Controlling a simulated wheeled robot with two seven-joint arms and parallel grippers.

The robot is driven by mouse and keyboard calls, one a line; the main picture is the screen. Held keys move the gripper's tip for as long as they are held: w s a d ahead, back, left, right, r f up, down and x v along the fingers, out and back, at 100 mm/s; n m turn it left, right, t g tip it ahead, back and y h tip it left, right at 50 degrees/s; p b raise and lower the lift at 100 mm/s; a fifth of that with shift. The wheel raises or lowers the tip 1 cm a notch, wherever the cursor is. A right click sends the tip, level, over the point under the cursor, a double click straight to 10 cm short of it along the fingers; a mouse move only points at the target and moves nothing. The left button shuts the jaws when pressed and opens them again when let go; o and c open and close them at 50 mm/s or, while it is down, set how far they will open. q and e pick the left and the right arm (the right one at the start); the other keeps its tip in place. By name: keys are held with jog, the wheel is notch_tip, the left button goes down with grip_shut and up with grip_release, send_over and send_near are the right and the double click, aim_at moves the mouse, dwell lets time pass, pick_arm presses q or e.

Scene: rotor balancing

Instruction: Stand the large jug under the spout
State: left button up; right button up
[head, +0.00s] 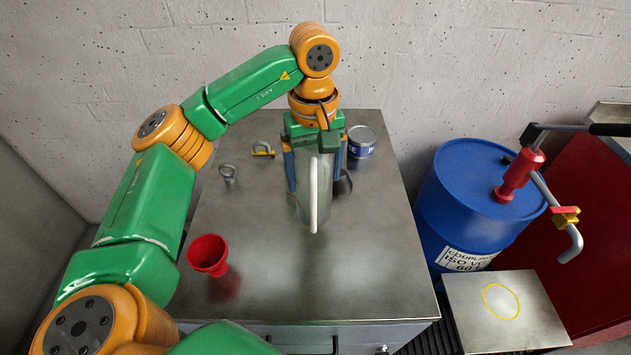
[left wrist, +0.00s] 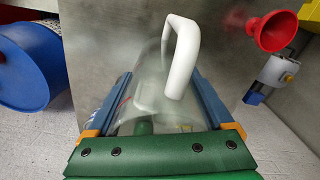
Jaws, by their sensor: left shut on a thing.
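The large clear jug (head: 303,207) with a white handle is between the blue fingers of my left gripper (head: 315,180), over the middle of the grey bench. The gripper points down and is shut on the jug's body. The handle faces the head camera. The jug (left wrist: 150,97) and handle fill the middle of the left wrist view. I cannot tell whether its base touches the bench. The spout (head: 573,243) is a bent grey pipe at the far right, well apart from the jug. Below it is a metal plate (head: 540,322) with a yellow ring (head: 501,301). My right gripper is not visible.
The spout's red pump (head: 519,172) stands on a blue drum (head: 455,215) right of the bench (head: 375,270). A red funnel (head: 208,255) is at the bench's left. A small metal cup (head: 228,174), a yellow-grey item (head: 263,150) and a blue-labelled can (head: 361,141) stand behind.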

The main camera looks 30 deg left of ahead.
pick_arm(q)
jog(key=shift+w+a+f+p, duration=0.2)
jog(key=shift+w+f, duration=0.3)
jog(key=shift+w, duration=0.05)
jog(key=shift+w+a+f+p, duration=0.15)
jog(key=shift+w+f, duration=0.35)
jog(key=shift+w, duration=0.05)
notch_tip(320, 180, down, 3)
jog(key=shift+a+r, duration=0.1)
jog(key=shift+f, duration=0.55)
